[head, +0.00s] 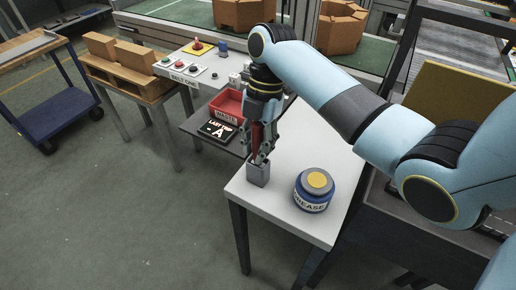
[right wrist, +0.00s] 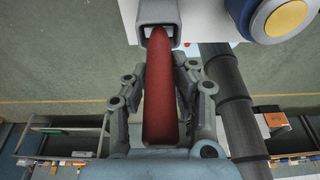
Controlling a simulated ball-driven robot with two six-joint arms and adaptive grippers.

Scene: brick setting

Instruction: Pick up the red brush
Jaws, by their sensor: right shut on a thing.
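The red brush (right wrist: 160,95) shows in the right wrist view as a long red handle running between the fingers of my right gripper (right wrist: 162,82). Its far end meets the mouth of a grey square holder (right wrist: 143,12). In the head view my right gripper (head: 264,153) points down just above the holder (head: 258,174), which stands at the left corner of the white table. It is shut on the brush, of which only a red strip shows between the fingers. The brush's lower end is hidden by the holder. My left gripper is not in view.
A blue grease tub (head: 312,192) with a yellow lid stands right of the holder on the white table (head: 290,222). A red bin (head: 227,106) and a black sign (head: 216,131) sit on a lower surface behind. The front left floor is clear.

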